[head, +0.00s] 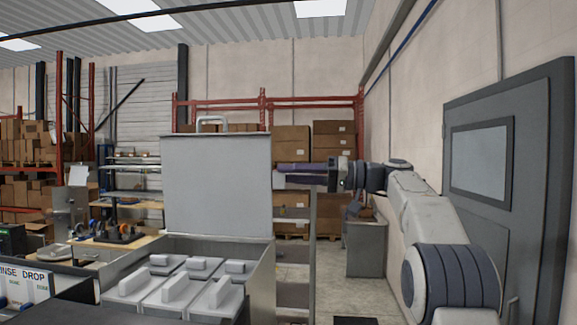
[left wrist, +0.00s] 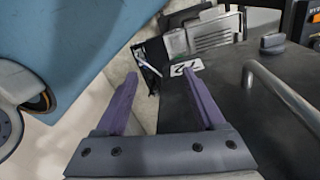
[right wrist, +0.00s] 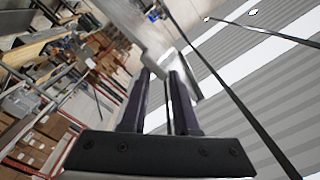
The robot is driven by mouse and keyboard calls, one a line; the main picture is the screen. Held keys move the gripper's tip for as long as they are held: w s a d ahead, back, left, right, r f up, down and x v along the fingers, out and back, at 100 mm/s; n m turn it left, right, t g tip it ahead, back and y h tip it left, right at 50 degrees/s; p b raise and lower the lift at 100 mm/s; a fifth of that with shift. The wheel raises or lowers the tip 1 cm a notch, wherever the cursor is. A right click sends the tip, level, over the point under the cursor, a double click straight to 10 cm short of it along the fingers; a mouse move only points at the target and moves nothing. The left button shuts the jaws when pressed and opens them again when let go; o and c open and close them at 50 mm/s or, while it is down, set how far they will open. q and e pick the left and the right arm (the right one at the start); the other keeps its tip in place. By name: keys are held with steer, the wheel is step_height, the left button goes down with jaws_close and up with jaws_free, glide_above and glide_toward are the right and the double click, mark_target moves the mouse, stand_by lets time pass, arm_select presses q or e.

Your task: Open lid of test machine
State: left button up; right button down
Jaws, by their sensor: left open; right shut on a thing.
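The test machine's grey lid (head: 217,185) stands upright at the back of the open machine box (head: 262,275), with its handle (head: 212,122) at the top edge. Several pale moulded blocks (head: 180,290) show inside the box. My right gripper (head: 279,178) is shut on the lid's right edge. In the right wrist view a grey panel (right wrist: 152,62), apparently the lid, lies between and beyond the fingertips of my right gripper (right wrist: 161,75). My left gripper (left wrist: 160,78) is open and empty in the left wrist view. It does not show in the head view.
In the left wrist view a dark surface with a metal bar handle (left wrist: 290,95) lies close to the left gripper. A rinse and drop sign (head: 25,285) stands at the front left. A grey door (head: 535,200) is at the right. Shelving with boxes fills the back.

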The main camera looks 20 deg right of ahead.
steer(key=shift+w+d+f+m+p, duration=0.2)
steer(key=shift+w+f+m, duration=0.25)
steer(key=shift+f, duration=0.1)
steer(key=shift+w+d+f+m+p, duration=0.2)
steer(key=shift+w+f+m, duration=0.15)
steer(key=shift+w+f, duration=0.15)
stand_by(0.6)
steer(key=c, duration=0.9)
jaws_free()
steer(key=o, duration=0.5)
steer(key=shift+w+f, duration=0.1)
steer(key=shift+o, duration=0.4)
steer(key=shift+w+d, duration=0.1)
steer(key=shift+r, duration=0.25)
